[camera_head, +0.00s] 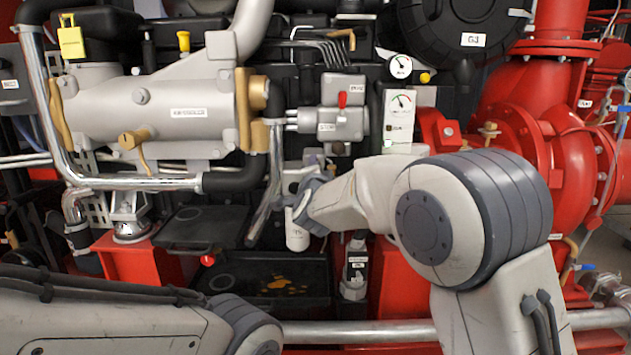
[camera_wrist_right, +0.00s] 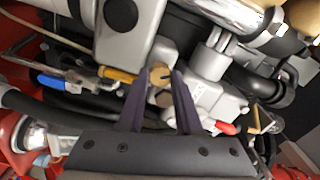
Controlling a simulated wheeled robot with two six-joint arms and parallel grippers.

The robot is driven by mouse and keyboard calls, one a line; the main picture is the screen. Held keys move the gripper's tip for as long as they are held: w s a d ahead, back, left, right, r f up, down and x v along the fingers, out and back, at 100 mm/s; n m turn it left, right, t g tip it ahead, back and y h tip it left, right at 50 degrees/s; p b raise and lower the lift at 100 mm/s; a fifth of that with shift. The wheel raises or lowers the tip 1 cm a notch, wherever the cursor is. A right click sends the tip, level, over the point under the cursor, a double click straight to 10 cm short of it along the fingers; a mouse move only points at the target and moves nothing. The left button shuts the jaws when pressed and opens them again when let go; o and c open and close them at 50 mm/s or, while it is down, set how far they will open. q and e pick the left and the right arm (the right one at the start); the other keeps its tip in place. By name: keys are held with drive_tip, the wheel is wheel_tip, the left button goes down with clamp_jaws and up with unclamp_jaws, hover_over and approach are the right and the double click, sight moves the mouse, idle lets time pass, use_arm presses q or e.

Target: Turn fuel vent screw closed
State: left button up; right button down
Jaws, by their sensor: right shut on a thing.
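The brass fuel vent screw (camera_wrist_right: 161,76) sits on a pale grey housing in the right wrist view. The two dark purple fingers of my right gripper (camera_wrist_right: 163,82) reach up to it, one on each side, and are shut on it. The screw's slotted face shows between the fingertips. In the head view my right arm reaches in to the grey housing at mid-picture, and its wrist hides the screw. My left arm shows only along the lower left edge of the head view; its gripper is out of the picture.
A white filter canister (camera_head: 297,230) hangs close by my right wrist. A grey block with a red lever (camera_head: 342,100) is above it. A black drip tray (camera_head: 270,278) lies below. A chrome rail (camera_head: 360,331) crosses the front. A blue-handled valve (camera_wrist_right: 55,83) is left in the wrist view.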

drive_tip(key=shift+d+f+m+b, duration=0.1)
drive_tip(key=shift+m+b, duration=2.45)
drive_tip(key=shift+m, duration=0.55)
drive_tip(key=c, duration=0.6)
unclamp_jaws()
drive_tip(key=s+p, duration=0.1)
drive_tip(key=s, duration=0.9)
drive_tip(key=shift+s, duration=0.25)
